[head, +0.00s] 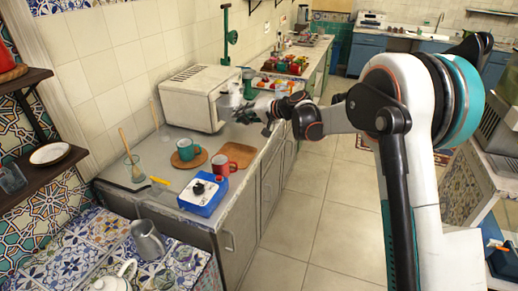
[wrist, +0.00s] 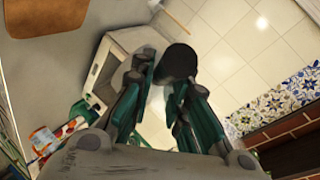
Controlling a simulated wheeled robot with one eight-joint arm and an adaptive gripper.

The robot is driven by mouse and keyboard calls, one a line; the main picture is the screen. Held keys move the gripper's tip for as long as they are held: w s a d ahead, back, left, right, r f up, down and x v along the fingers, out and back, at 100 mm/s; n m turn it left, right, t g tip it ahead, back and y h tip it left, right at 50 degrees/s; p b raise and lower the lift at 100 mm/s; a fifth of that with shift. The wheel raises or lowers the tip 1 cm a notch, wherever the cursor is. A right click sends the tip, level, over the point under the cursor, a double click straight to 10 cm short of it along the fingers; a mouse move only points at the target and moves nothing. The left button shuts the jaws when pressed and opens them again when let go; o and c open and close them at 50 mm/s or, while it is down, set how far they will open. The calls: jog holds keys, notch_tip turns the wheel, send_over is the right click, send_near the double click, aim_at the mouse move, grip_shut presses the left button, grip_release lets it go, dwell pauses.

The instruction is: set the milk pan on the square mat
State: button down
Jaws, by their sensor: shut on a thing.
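My gripper (head: 252,111) is at the end of my outstretched arm, above the counter beside the white box-shaped appliance. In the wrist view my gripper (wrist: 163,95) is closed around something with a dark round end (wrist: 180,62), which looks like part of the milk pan. A pale metallic shape (head: 231,93) shows just left of the gripper in the head view and may be the pan's body. The square mat (head: 240,151) is a flat brown board on the counter, nearer than the gripper. It appears at the top left of the wrist view (wrist: 48,20).
A red mug (head: 220,166) stands at the mat's near left edge; whether it touches the mat is unclear. A green mug (head: 186,150) is on a round board to the left. A blue unit (head: 203,195) sits in front, and the white appliance (head: 188,98) stands behind.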

jog(key=f+b, duration=0.2)
jog(key=f, duration=0.4)
jog(key=f+b, duration=0.2)
jog(key=f, duration=0.5)
jog(key=f+b, duration=0.2)
jog(key=f, duration=0.4)
jog(key=shift+w+d+f, duration=0.25)
jog(key=shift+w, duration=0.1)
jog(key=shift+f, duration=0.2)
jog(key=c, duration=1.5)
grip_release()
jog(key=shift+r, duration=0.1)
jog(key=shift+c, duration=0.2)
jog(key=shift+r, duration=0.2)
jog(key=p+v, duration=0.3)
jog(key=v, duration=0.9)
